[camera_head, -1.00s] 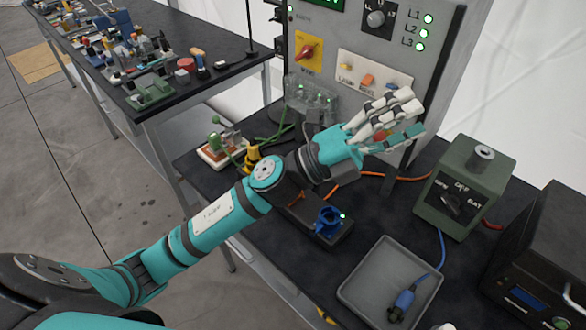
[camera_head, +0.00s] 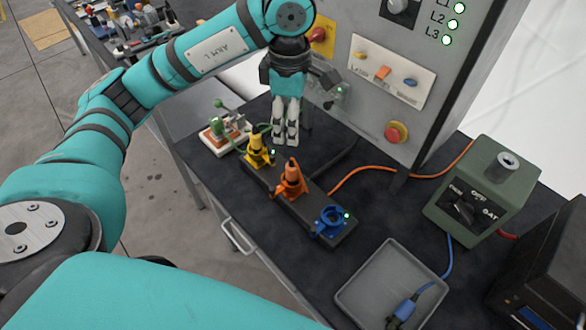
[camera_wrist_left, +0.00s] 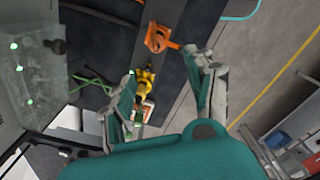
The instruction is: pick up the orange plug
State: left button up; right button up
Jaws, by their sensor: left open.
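The orange plug (camera_head: 291,176) stands upright in the orange socket on a black strip on the bench, between a yellow plug (camera_head: 256,150) and an empty-looking blue socket (camera_head: 330,220). An orange cable (camera_head: 360,178) runs behind it toward the panel. My left gripper (camera_head: 286,138) points down, open and empty, above the bench and behind the orange plug in the head view. In the left wrist view the orange piece (camera_wrist_left: 158,38) lies beyond the open fingers (camera_wrist_left: 166,88), and the yellow one (camera_wrist_left: 144,78) shows between them. My right gripper is not in view.
A grey tray (camera_head: 365,262) holds a blue plug (camera_head: 402,310) on a blue cable. A green box (camera_head: 480,190) stands at the right. A panel with an orange-red knob (camera_head: 396,132) rises behind. A small board with green parts (camera_head: 222,135) is at left.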

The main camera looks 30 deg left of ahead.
aim_at(292, 164)
pick_arm(q)
notch_tip(292, 164, down, 11)
jog(key=shift+r+p, duration=0.1)
jog(key=shift+p, duration=0.9)
jog(key=f, duration=0.1)
jog(key=f+p, duration=0.2)
jog(key=f, duration=0.1)
jog(key=shift+w+f, duration=0.1)
jog(key=shift+w, duration=0.2)
jog(key=shift+f, duration=0.6)
grip_shut()
jog(key=shift+w, duration=0.1)
